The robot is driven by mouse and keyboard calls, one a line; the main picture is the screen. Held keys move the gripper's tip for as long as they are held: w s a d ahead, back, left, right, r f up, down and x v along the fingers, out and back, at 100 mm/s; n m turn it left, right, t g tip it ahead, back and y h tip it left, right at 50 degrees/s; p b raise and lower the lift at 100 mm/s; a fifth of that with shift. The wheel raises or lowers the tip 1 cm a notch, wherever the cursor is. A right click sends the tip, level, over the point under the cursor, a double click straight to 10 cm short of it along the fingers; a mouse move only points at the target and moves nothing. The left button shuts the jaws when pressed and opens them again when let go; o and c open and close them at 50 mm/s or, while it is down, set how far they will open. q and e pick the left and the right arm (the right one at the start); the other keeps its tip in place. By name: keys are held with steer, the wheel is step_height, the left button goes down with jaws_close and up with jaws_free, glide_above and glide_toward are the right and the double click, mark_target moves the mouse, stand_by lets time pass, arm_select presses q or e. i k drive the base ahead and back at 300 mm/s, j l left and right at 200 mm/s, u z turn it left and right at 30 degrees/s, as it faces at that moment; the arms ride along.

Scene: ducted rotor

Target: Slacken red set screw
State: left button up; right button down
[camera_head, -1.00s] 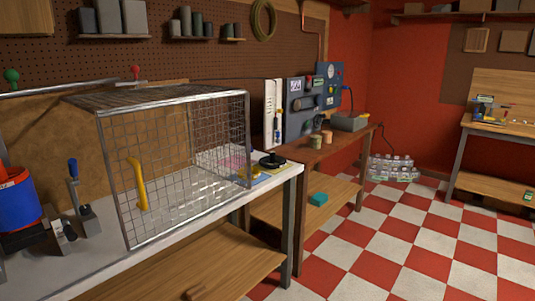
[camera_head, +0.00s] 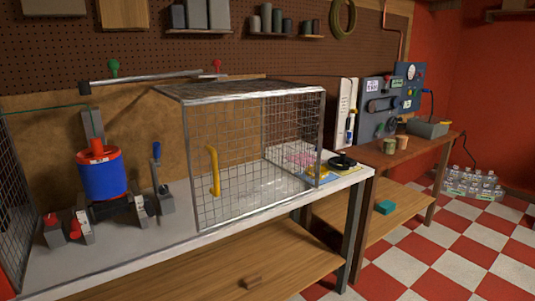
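A blue drum with a red top (camera_head: 101,176) stands on a dark base on the white bench at the left, likely the ducted rotor. Small clamp-like blocks stand around its base. One block at the front left has a red knob (camera_head: 50,219), and another red part (camera_head: 82,215) shows on the block beside it. A red knob (camera_head: 217,66) also sits near the rail above the cage. I cannot tell which red part is the set screw. Neither of my grippers is in view.
A wire mesh cage (camera_head: 255,160) with a yellow handle (camera_head: 214,171) stands right of the drum. Another mesh panel (camera_head: 18,200) is at the far left. A blue-handled clamp (camera_head: 160,180) stands between drum and cage.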

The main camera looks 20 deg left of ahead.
mark_target(51, 219)
steer(key=u, duration=1.5)
